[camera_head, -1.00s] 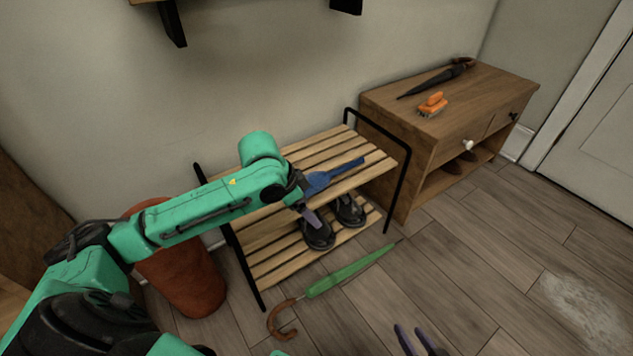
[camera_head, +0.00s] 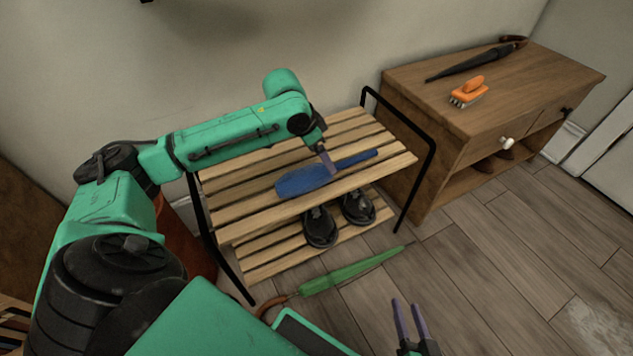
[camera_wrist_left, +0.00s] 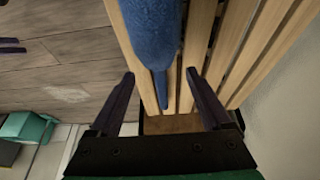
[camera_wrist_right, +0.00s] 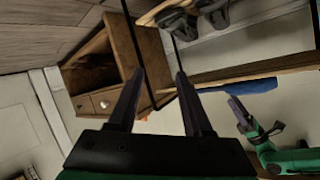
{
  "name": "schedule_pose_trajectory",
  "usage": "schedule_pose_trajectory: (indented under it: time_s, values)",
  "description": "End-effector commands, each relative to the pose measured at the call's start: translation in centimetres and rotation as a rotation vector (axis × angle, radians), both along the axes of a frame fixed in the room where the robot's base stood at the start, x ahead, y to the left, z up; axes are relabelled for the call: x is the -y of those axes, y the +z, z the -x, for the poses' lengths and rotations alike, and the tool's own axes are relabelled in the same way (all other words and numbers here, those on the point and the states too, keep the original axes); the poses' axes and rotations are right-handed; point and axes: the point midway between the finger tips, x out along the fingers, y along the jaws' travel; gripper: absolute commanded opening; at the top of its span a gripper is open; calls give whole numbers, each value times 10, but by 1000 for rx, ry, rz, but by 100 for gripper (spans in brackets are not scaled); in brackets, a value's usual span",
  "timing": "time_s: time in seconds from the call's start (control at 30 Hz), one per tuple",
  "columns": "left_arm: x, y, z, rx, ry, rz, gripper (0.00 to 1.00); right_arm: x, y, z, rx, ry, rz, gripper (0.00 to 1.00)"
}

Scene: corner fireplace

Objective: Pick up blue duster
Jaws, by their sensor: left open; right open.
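The blue duster (camera_head: 305,181) lies on the top slatted shelf of the shoe rack (camera_head: 231,234), its wide head to the left and its thin handle to the right. My left gripper (camera_head: 328,163) is open at the duster, near where head meets handle. In the left wrist view the duster (camera_wrist_left: 152,30) runs downward, and its handle shows between the spread fingers of the left gripper (camera_wrist_left: 160,80). Contact cannot be told. My right gripper (camera_head: 410,306) is open and empty, low in front of the rack; in the right wrist view part of the duster (camera_wrist_right: 250,87) shows.
Black shoes (camera_head: 320,227) stand on the lower shelf. A green umbrella (camera_head: 345,274) lies on the floor before the rack. A wooden cabinet (camera_head: 440,120) at the right bears an orange brush (camera_head: 469,92) and a black umbrella (camera_head: 472,64). The floor at the right is clear.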

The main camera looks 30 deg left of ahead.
Motion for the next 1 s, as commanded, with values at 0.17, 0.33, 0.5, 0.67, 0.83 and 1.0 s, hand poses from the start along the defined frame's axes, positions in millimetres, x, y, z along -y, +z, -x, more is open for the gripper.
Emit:
schedule_pose_trajectory:
  time_s: [0.17, 0.33, 0.5, 0.67, 0.83, 1.0]
  values:
    - [6, -25, -9, 2, -1, 0, 82, 0, -22, 0, 19, -14, -14, 50]
    - [12, -39, -17, 3, 0, -1, 82, 1, -11, -22, 117, -42, -39, 50]
    - [13, -45, -19, 3, 0, -1, 82, 3, 25, -53, 239, -61, -55, 50]
    - [15, -51, -21, 2, 0, -1, 82, 5, 61, -77, 355, -78, -74, 50]
    - [15, -55, -22, 2, 0, -1, 82, 7, 91, -93, 446, -92, -87, 50]
    - [16, -55, -22, 2, 0, -1, 82, 7, 96, -95, 460, -93, -90, 50]
